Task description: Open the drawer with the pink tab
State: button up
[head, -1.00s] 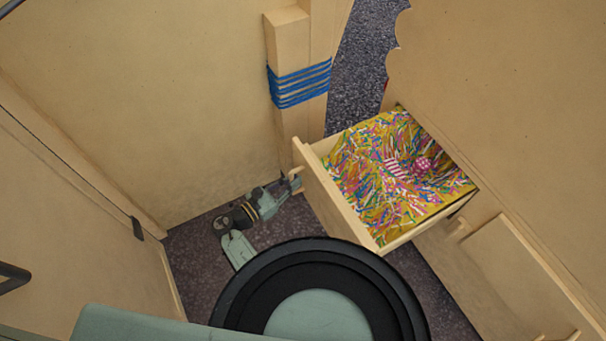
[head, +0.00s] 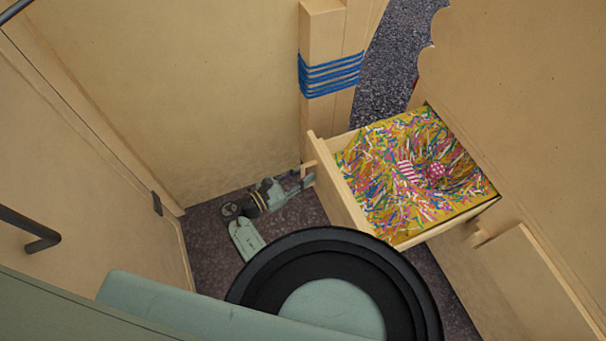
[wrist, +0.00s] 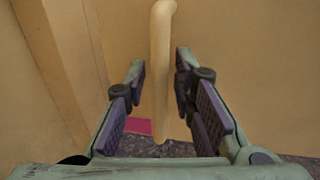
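A wooden drawer (head: 340,190) stands pulled well out of the cabinet on the right in the head view. It holds multicoloured paper shreds (head: 385,200), a pink-and-white striped piece (head: 408,172) and a pink dotted ball (head: 436,171). My gripper (head: 303,178) is at the outer face of the drawer front. In the wrist view the upright wooden handle (wrist: 161,40) stands between the fingers of my gripper (wrist: 160,72), with gaps showing on both sides. A flat pink patch (wrist: 138,126) shows low beside the handle; I cannot tell whether it is the tab.
A wooden post (head: 322,40) bound with blue cord (head: 330,75) stands behind the drawer. Wooden panels close in the left and back, one with a dark handle (head: 30,232). Another wooden front (head: 535,280) is at the lower right. Little dark floor (head: 210,260) is free.

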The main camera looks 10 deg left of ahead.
jog(key=shift+o, duration=0.3)
jog(key=v, duration=1.2)
dwell(0.3)
